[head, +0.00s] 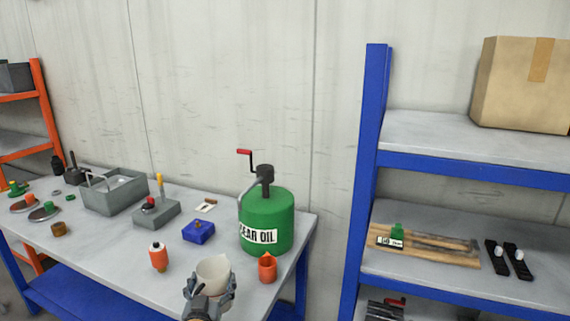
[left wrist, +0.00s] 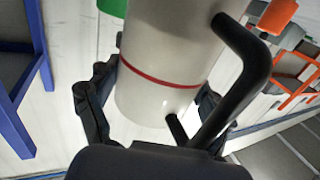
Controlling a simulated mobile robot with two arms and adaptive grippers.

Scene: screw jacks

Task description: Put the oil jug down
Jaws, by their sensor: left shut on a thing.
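The oil jug (head: 213,270) is a pale cream, open-topped vessel at the bottom middle of the head view, near the front edge of the workbench. My left gripper (head: 209,291) is closed around it and hides its lower part. In the left wrist view the jug (left wrist: 160,55) shows a red stripe and a black handle, with the fingers of my left gripper (left wrist: 150,105) on both sides of its body. I cannot tell whether its base touches the bench. My right gripper is not in view.
The grey workbench (head: 105,238) holds a green gear oil drum (head: 268,228) with a crank, an orange oil can (head: 267,268), a white-and-orange bottle (head: 158,257), a blue block (head: 198,231) and a grey tray (head: 115,194). A blue shelf rack (head: 362,180) stands right.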

